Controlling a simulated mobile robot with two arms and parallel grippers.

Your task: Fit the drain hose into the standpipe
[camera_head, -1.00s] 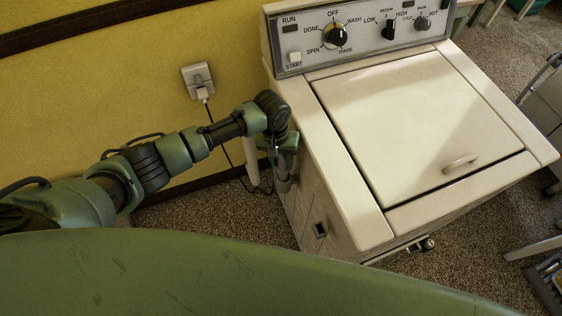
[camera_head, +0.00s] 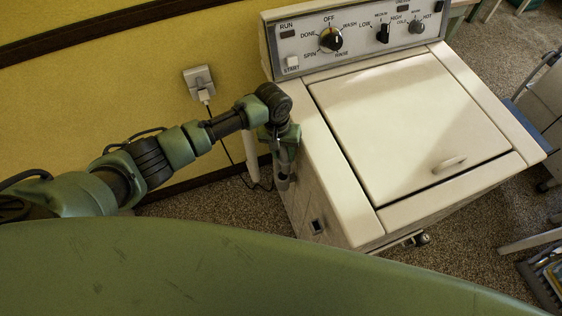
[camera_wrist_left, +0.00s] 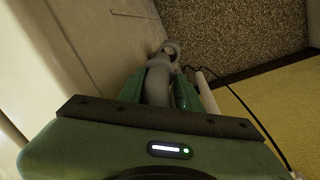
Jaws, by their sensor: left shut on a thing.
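My left gripper (camera_head: 284,163) is beside the left side of the white washer (camera_head: 425,120), pointing down. In the left wrist view its green fingers (camera_wrist_left: 159,92) are shut on the grey drain hose (camera_wrist_left: 157,82). The hose's curved end (camera_wrist_left: 171,48) sticks out beyond the fingers. In the head view a short grey piece of hose (camera_head: 283,184) shows below the gripper. A white upright pipe, seemingly the standpipe (camera_head: 251,162), stands by the wall just left of the gripper. It also shows in the left wrist view (camera_wrist_left: 206,93), apart from the hose end. My right gripper is out of view.
A wall outlet (camera_head: 199,80) with a plug and black cord (camera_head: 222,138) hangs on the yellow wall left of the washer; the cord runs down beside the pipe. Brown carpet (camera_head: 215,208) is open in the gap. My green body covers the bottom of the head view.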

